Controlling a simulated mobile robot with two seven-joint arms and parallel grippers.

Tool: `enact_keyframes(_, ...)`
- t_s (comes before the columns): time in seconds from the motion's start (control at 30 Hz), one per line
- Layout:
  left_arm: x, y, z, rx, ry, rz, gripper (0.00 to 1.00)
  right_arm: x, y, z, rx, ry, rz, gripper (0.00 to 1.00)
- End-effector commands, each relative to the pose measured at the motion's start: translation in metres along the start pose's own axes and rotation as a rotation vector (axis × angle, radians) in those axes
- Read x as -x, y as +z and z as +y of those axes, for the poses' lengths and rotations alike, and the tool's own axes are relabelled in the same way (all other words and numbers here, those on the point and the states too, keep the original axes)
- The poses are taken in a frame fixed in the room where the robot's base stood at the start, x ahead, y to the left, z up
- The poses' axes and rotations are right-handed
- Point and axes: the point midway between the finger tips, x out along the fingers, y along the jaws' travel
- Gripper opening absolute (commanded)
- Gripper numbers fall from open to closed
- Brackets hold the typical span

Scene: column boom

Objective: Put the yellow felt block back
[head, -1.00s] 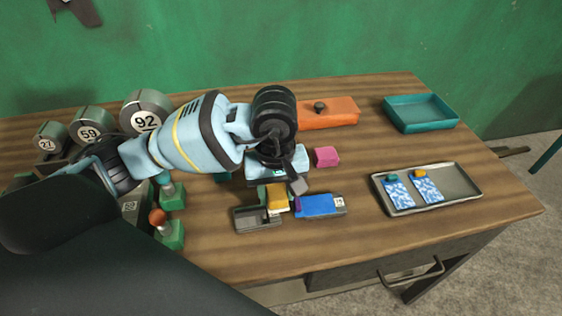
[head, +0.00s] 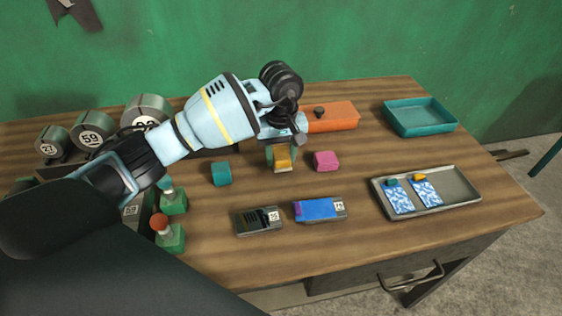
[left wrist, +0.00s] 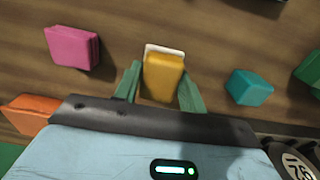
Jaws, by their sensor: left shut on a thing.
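The yellow felt block (head: 282,160) is between the green fingers of my left gripper (head: 281,152), between a teal block (head: 221,174) and a pink block (head: 326,161). In the left wrist view the yellow block (left wrist: 163,77) sits between the two fingers of the left gripper (left wrist: 160,80), which are shut on it. A white edge (left wrist: 164,48) shows just past the block's far end. I cannot tell whether the block touches the table. My right gripper is not in view.
A dark grey case (head: 258,221) and a blue case (head: 320,209) lie in front. An orange box (head: 333,116) is behind, close to the gripper. A metal tray (head: 460,186) and teal tray (head: 420,125) are at right. Green-based stands (head: 172,238) and numbered weights (head: 92,130) are left.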

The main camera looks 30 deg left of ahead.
Motion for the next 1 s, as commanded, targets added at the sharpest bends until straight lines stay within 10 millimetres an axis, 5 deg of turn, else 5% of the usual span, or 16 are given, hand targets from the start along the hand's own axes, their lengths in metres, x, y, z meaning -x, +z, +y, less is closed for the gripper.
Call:
enact_keyframes(0.4,-0.034,-0.005,0.002,0.0,0.001,0.001,0.19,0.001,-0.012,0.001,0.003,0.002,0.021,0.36)
enact_keyframes(0.8,-0.04,-0.006,0.001,0.0,-0.001,0.001,0.19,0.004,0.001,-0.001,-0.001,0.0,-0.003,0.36)
enact_keyframes(0.83,-0.04,-0.006,0.001,0.0,-0.001,0.001,0.44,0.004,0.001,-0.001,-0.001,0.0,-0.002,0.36)
enact_keyframes(1.0,-0.039,-0.006,0.001,0.0,0.0,0.001,0.62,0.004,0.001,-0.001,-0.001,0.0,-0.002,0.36)
